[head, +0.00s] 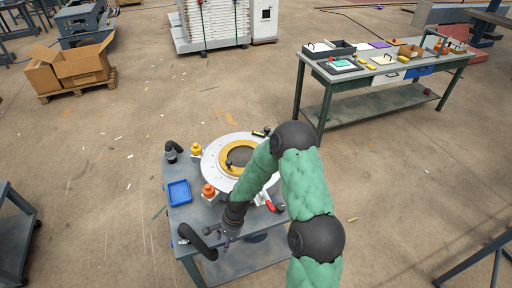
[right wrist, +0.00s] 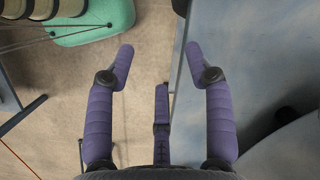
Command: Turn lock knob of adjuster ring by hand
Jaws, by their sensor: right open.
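The adjuster ring, a white disc (head: 211,165) with a yellow inner ring (head: 228,150), lies on a grey cart in the head view. Orange knobs stand at its left edge, one nearer (head: 208,190) and one farther (head: 196,149). A red-handled part (head: 274,207) lies at its near right side. I cannot tell which part is the lock knob. My green right arm hides the ring's right side. My right gripper (head: 222,239) is near the cart's front edge, apart from the ring. In the right wrist view its purple fingers (right wrist: 160,75) are spread and empty. My left gripper is not in view.
A workbench (head: 345,76) with tools stands at back right. Open floor surrounds the cart.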

